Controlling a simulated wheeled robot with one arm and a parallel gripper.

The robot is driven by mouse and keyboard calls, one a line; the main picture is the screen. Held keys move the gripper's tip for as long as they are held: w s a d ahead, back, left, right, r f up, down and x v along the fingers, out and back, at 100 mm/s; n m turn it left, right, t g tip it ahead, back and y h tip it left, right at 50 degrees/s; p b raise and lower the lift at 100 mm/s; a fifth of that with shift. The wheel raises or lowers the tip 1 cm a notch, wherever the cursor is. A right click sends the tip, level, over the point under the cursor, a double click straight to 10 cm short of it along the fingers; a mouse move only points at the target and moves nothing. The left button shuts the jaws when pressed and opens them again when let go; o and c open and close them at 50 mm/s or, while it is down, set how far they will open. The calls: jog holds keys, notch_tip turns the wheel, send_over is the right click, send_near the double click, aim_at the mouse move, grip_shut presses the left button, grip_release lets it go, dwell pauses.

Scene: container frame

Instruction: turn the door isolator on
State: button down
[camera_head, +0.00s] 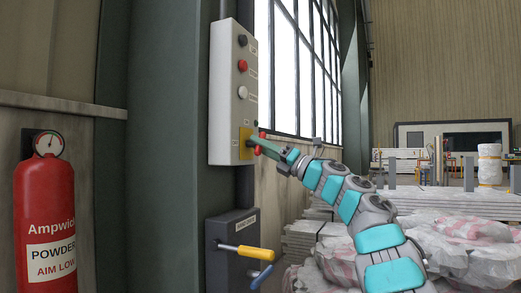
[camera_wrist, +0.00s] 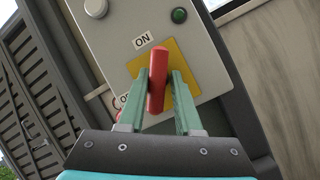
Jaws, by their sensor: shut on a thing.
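The door isolator's red handle (camera_wrist: 157,78) stands out from a yellow plate (camera_wrist: 190,62) on the grey control box (camera_head: 222,90). In the wrist view the handle is nearly vertical. A white ON label (camera_wrist: 142,40) is just above and left of its upper end. A second label (camera_wrist: 120,102) at the lower left is partly hidden by a finger. My gripper (camera_wrist: 159,84) has its green fingers on both sides of the handle and is shut on it. In the head view my gripper (camera_head: 257,143) reaches the yellow plate from the right.
Black, red and white buttons sit above the plate, the red one (camera_head: 242,66) in the middle. A lower box (camera_head: 228,228) has a yellow lever (camera_head: 248,251) and a blue lever (camera_head: 262,276). A fire extinguisher (camera_head: 47,205) hangs at left; wrapped stacks (camera_head: 470,245) lie at right.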

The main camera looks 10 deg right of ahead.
jog(key=shift+w+r+n+g+y+p, duration=0.1)
jog(key=shift+n+g+y+p, duration=0.4)
jog(key=shift+n, duration=0.55)
jog(key=shift+s+r+n+g+y+p, duration=0.1)
jog(key=shift+n+g+y+p, duration=0.2)
jog(key=shift+n+g+p, duration=0.6)
jog(key=shift+w+r+n+g+y+p, duration=0.15)
jog(key=shift+n+y+p, duration=0.25)
jog(key=shift+n, duration=0.85)
jog(key=n+g+p, duration=0.1)
jog(key=n+p, duration=0.1)
jog(key=n, duration=0.1)
jog(key=shift+f+g+p, duration=0.15)
jog(key=shift+g+p, duration=0.2)
jog(key=shift+p, duration=0.05)
jog(key=shift+f+n+g+p, duration=0.1)
jog(key=shift+n+g+p, duration=0.3)
jog(key=shift+n, duration=0.2)
jog(key=c, duration=0.6)
grip_release()
jog(key=shift+d+f, duration=0.1)
jog(key=b+v, duration=0.2)
jog(key=v, duration=0.5)
jog(key=shift+d+f, duration=0.2)
